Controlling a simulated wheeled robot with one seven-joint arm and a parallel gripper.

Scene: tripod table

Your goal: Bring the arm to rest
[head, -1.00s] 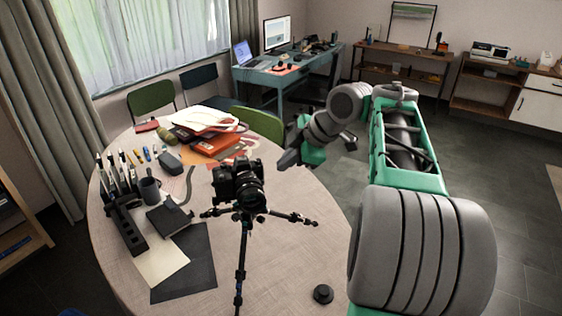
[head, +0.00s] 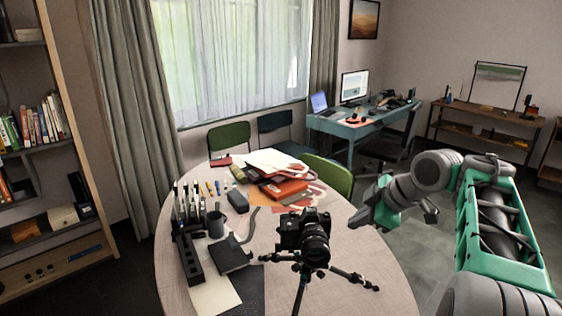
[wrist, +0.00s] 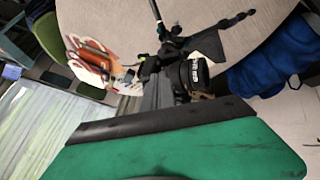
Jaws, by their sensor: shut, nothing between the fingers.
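My gripper (head: 362,217) is at the end of my bent arm, on the right of the head view, over the right edge of the round table (head: 385,290). It is shut with nothing held. Its fingertips are small and dark there. In the wrist view, a green and black part of my own arm end fills the bottom. A black camera (head: 303,235) stands on a tripod (head: 300,295) on the table, left of my gripper and apart from it. The camera (wrist: 192,75) also shows in the wrist view, beyond the green part.
The table also holds a black pen rack (head: 188,255), a dark mug (head: 215,224), a dark notebook (head: 232,255) and an orange folder pile (head: 285,190). A green chair (head: 328,175) is behind my gripper. Open floor (head: 415,245) lies right of the table.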

